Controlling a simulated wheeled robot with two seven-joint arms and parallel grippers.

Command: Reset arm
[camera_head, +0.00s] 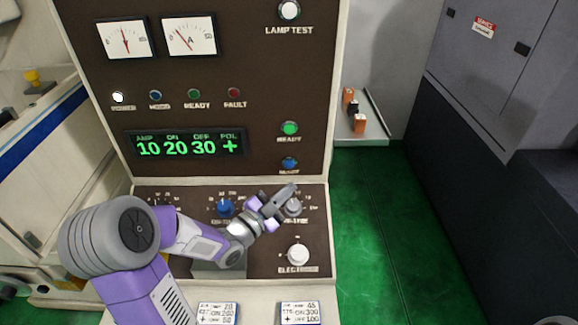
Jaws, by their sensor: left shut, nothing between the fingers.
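My left gripper (284,196) is shut and empty. It is in front of the lower control panel (262,262), over or close beside a grey knob (293,207); I cannot tell whether it touches it. My left arm comes in from the lower left and hides part of the panel's left side. A blue knob (224,208) is left of the gripper. A white knob (298,254) is below it. My right gripper is not in view.
Two labelled cards (217,313) (300,313) lie on the front ledge. A shelf (374,128) with small orange and black items is at the back. Green floor (385,220) is clear right of the panel.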

